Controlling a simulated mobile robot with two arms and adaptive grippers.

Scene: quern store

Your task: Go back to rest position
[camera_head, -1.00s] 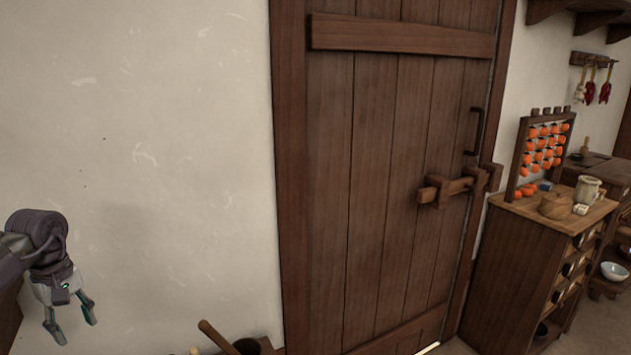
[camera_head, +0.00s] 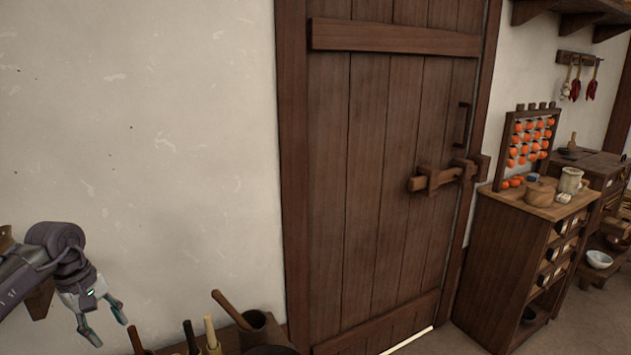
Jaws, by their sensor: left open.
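My left gripper (camera_head: 108,330) is at the lower left, in front of the pale plaster wall (camera_head: 140,130). Its two fingers are spread and point down to the right, with nothing between them. It appears apart from the wooden handles to its right. My right gripper is out of the picture. A plank door (camera_head: 375,190) with a wooden latch bar (camera_head: 440,178) stands shut in the middle, and no gripper touches it.
A low surface at the bottom holds a dark pot with a ladle (camera_head: 235,312) and several upright handles (camera_head: 211,333), close to my left gripper. On the right, a wooden cabinet (camera_head: 508,260) bears a rack of orange fruit (camera_head: 528,140). A white bowl (camera_head: 599,259) sits beyond.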

